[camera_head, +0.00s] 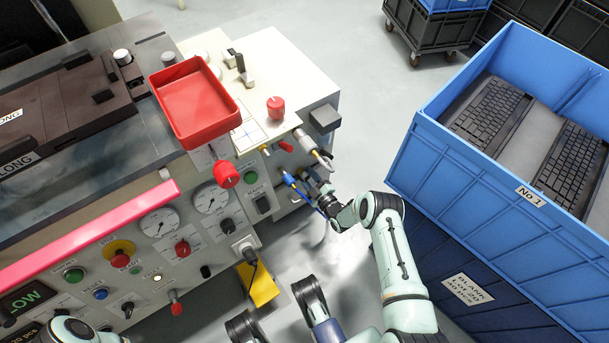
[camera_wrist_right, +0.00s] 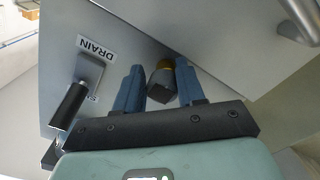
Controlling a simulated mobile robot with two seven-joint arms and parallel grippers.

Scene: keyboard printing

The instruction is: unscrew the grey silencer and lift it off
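The grey silencer (camera_wrist_right: 161,86), a short dark cylinder with a brass-coloured base, shows in the right wrist view, close beneath the machine's grey side panel. The two blue fingers of my right gripper (camera_wrist_right: 160,85) stand on either side of it, and it fills the narrow space between them; the gripper looks shut on it. In the head view my right gripper (camera_head: 314,184) is at the machine's lower right corner, beside a blue fitting, and the silencer is hard to make out there.
A DRAIN label (camera_wrist_right: 96,47) and a black-handled lever (camera_wrist_right: 72,100) are beside the gripper. A red tray (camera_head: 196,103) sits on the machine above. A blue crate with keyboards (camera_head: 470,185) stands at right, close to my right arm. Grey floor lies between.

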